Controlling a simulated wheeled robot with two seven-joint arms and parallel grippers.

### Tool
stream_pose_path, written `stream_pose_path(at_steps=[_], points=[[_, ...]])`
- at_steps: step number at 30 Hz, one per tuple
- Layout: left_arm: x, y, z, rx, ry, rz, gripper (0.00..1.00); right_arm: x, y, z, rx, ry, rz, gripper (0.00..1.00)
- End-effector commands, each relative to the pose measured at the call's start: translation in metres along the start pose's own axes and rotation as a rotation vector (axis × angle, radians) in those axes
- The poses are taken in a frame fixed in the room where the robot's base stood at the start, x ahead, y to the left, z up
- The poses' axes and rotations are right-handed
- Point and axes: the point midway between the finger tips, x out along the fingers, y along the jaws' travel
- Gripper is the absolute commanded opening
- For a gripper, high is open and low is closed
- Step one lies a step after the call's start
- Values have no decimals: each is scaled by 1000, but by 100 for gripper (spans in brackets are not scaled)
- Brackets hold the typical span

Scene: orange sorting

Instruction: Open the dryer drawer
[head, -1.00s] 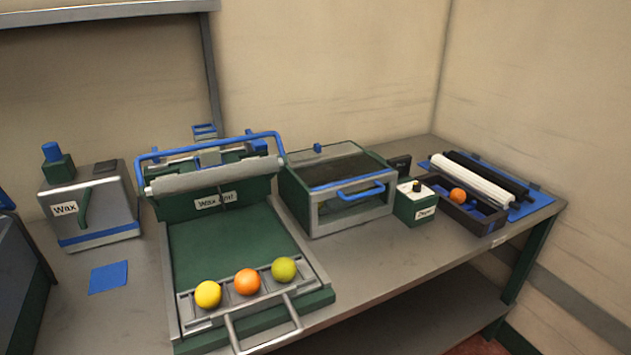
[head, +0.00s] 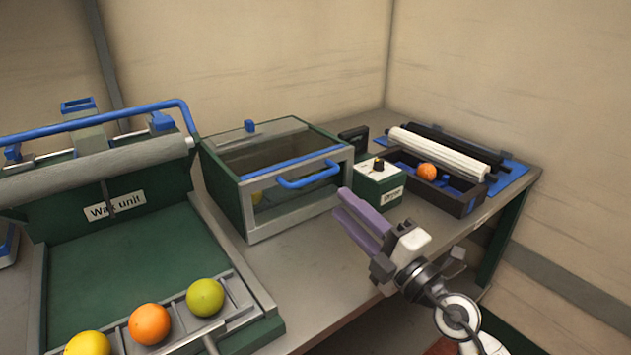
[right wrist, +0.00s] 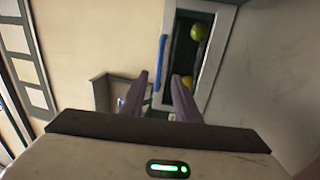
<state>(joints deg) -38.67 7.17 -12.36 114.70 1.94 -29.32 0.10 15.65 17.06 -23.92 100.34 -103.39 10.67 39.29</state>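The dryer (head: 262,215) is a green and grey box with a clear top on the table, and its drawer front looks closed. A blue bar handle (head: 308,182) runs across the front. It also shows in the right wrist view (right wrist: 162,58), just beyond the fingertips. Yellow and green fruit (right wrist: 198,33) shows inside the dryer. My right gripper (head: 341,202), with purple fingers, is in front and to the right of the handle. In the right wrist view its fingers (right wrist: 161,78) are apart with nothing between them. My left gripper is not in view.
The wax unit (head: 115,235) stands left of the dryer, with yellow, orange and green fruit in its front tray. A small green and white box (head: 378,188) stands just right of the dryer. Farther right is a dark tray (head: 440,195) with an orange. Bare table lies before the dryer.

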Motion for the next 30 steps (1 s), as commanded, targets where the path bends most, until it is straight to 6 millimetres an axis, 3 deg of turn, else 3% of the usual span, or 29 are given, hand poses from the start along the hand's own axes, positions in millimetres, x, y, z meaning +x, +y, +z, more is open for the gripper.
stream_pose_path(at_steps=[5, 18, 30], points=[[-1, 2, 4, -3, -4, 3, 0, 19, 2, 0, -21, 6, -2, 29], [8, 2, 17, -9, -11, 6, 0, 92, 0, -1, -18, 5, -1, 29], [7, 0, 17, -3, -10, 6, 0, 104, 1, 0, -17, 3, -2, 29]])
